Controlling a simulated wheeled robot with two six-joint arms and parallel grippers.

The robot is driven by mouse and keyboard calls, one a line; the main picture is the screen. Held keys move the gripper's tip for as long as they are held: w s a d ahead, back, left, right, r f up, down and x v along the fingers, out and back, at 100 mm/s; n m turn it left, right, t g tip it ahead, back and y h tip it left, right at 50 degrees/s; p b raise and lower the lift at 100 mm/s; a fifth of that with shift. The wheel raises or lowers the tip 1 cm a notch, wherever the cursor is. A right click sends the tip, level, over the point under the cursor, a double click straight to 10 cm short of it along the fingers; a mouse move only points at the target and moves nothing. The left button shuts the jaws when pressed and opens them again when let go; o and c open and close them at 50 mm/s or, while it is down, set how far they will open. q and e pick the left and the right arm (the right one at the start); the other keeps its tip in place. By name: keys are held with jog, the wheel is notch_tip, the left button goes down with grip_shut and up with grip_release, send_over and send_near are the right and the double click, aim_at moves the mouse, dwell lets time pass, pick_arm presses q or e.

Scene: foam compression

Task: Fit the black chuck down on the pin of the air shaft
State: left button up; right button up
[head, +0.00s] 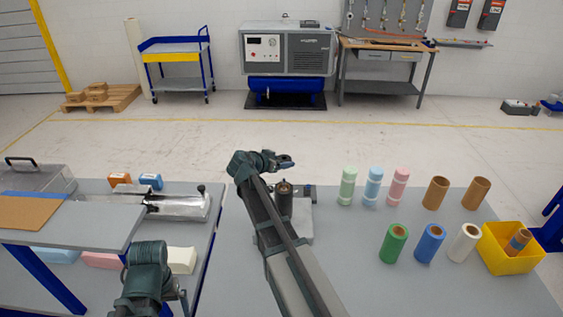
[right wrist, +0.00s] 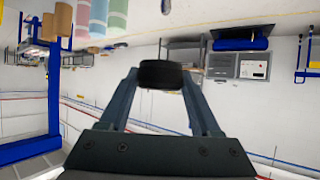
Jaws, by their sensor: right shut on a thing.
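My right gripper (head: 278,162) is shut on the black chuck (right wrist: 160,75). In the right wrist view the chuck is a short dark disc between the fingertips. In the head view it is small and dark at the end of the gripper, hard to tell from the fingers. The air shaft (head: 284,200) is a dark upright cylinder with a small pin on top. It is partly hidden behind my right arm. The gripper appears above or beyond its top, and I see no contact. My left arm (head: 148,268) is at the lower left, its fingers not clearly shown.
A grey plate (head: 298,232) lies beside the shaft. To the right stand pastel rolls (head: 372,188), brown tubes (head: 436,192), coloured rolls (head: 430,243) and a yellow bin (head: 497,262). A raised bench with a brown board (head: 28,213) is at left.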

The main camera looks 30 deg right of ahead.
jog(key=shift+f+b, duration=1.9)
jog(key=shift+f, duration=0.15)
jog(key=shift+f+b, duration=0.65)
jog(key=shift+f+b, duration=1.8)
jog(key=shift+f, duration=0.15)
jog(key=shift+f+b, duration=0.6)
jog(key=shift+b, duration=0.15)
jog(key=o, duration=1.5)
jog(key=shift+r, duration=0.1)
